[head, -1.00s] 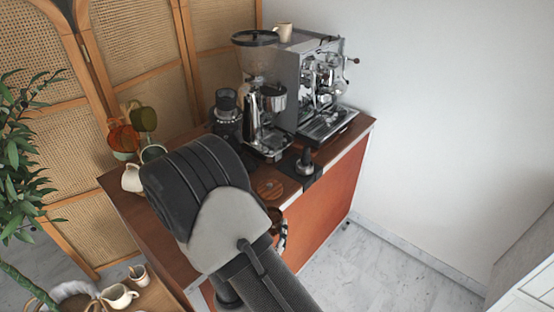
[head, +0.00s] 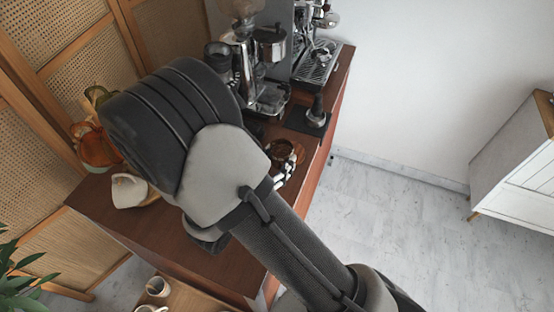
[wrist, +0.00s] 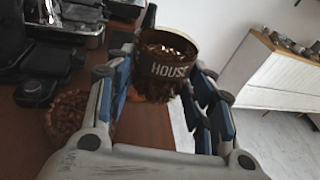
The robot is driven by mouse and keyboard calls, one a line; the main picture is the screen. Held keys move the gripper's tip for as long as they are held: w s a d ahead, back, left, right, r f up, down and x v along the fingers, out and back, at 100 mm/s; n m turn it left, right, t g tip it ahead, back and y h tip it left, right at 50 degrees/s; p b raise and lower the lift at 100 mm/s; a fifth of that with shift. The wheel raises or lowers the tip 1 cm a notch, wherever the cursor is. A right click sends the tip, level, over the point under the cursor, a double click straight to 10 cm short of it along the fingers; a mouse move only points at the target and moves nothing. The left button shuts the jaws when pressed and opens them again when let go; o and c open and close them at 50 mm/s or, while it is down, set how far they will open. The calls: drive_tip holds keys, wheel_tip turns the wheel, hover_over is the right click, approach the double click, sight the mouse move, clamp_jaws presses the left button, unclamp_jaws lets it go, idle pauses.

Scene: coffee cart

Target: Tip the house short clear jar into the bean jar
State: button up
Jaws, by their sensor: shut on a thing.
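The short clear jar (wrist: 166,66) has a dark band reading HOUSE and holds brown beans. My gripper (wrist: 160,72) is shut around it, one finger on each side. In the head view the held jar (head: 283,151) shows just beyond my arm, above the cart's right part. Its exact tilt is hard to tell. In the wrist view a round container full of beans (wrist: 68,114), likely the bean jar, stands on the brown top to the left of my gripper, apart from the held jar. In the head view my arm seems to hide it.
The grinder (head: 262,60) and espresso machine (head: 318,55) stand at the back of the cart. A tamper (head: 316,110) stands on a dark mat near the right edge. A white pitcher (head: 128,191) and orange cup (head: 93,148) are at left. The front cart top (head: 130,225) is clear.

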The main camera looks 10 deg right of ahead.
drive_tip(key=shift+w+a+r+n+t+h+p, duration=0.15)
drive_tip(key=shift+w+a+n+t+h+p, duration=0.45)
drive_tip(key=shift+n, duration=2.45)
drive_tip(key=shift+w+a+r+n+t+h+p, duration=0.1)
drive_tip(key=shift+w+a+n+t+h+p, duration=0.5)
drive_tip(key=shift+n, duration=2.4)
drive_tip(key=shift+a+r+n+t+h+p, duration=0.2)
drive_tip(key=shift+a+n+t+p, duration=0.75)
drive_tip(key=shift+n, duration=2.1)
drive_tip(key=shift+w+r+n+p, duration=0.2)
drive_tip(key=shift+n+p, duration=0.35)
drive_tip(key=shift+n, duration=0.45)
drive_tip(key=shift+a+r, duration=0.1)
